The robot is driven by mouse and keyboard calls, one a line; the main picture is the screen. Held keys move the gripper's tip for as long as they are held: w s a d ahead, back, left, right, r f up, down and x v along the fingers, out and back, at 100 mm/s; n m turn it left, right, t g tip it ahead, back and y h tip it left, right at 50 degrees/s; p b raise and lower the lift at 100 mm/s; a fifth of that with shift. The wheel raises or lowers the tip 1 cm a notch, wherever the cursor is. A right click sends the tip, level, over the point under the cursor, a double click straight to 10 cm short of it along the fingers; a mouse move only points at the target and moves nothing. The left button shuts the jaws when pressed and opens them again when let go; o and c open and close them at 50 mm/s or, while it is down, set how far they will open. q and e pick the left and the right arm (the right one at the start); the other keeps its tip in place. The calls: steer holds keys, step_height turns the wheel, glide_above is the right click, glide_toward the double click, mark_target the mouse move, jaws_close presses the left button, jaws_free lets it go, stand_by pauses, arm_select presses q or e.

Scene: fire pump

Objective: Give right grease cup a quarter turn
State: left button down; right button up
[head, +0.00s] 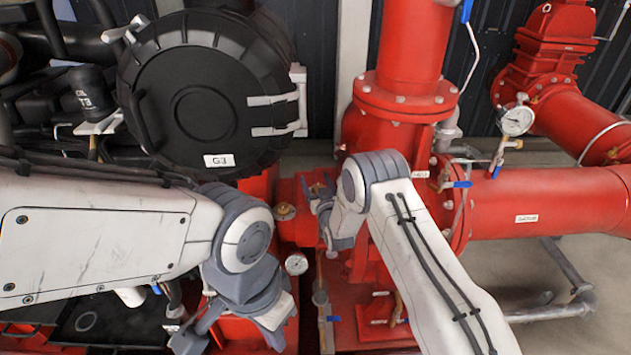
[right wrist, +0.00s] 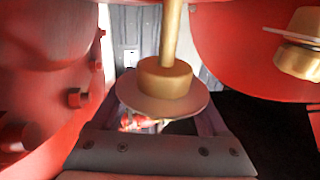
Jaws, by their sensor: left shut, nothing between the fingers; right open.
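Two brass grease cups show in the right wrist view: one (right wrist: 165,85) with a wide flange and a stem in the middle, and another (right wrist: 300,40) at the right edge. In the head view one brass cup (head: 285,211) is visible just left of my right gripper (head: 320,195); the other seems hidden behind that gripper. My right gripper is open, its dark fingers (right wrist: 153,118) on either side of the middle cup in the picture. I cannot tell whether they touch it. My left gripper (head: 272,325) is shut and empty, low in the head view.
Red pump casing (right wrist: 50,60) stands close on both sides of my right gripper. A black round cover (head: 195,100), a pressure gauge (head: 516,120), a small gauge (head: 296,263) and a red pipe (head: 560,205) are around it. Blue-handled valves (head: 458,184) stick out at the right.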

jaws_close()
steer(key=shift+d+f+m+h+b, duration=0.1)
steer(key=shift+f+m+h+b, duration=0.05)
steer(key=shift+m+h+b, duration=0.85)
steer(key=m+h+b, duration=0.2)
steer(key=h, duration=0.1)
steer(key=d+m+h+b, duration=0.1)
steer(key=m+h+b, duration=0.1)
steer(key=h, duration=0.2)
steer(key=shift+d+b, duration=0.1)
steer(key=shift+b, duration=0.2)
steer(key=m+g+h+b, duration=0.1)
steer(key=m+h, duration=0.1)
steer(key=h, duration=0.1)
steer(key=d+m+g+h+b, duration=0.1)
steer(key=shift+s+g+h+b, duration=0.25)
steer(key=shift+g+h+b, duration=0.05)
steer(key=shift+h+b, duration=0.1)
steer(key=shift+d+m+g+h+b, duration=0.15)
steer(key=shift+m+g+h+b, duration=0.2)
steer(key=shift+m+h, duration=0.25)
steer(key=shift+s+d+r+g+h, duration=0.1)
steer(key=shift+r+g+h, duration=0.1)
steer(key=shift+g+h, duration=0.1)
jaws_free()
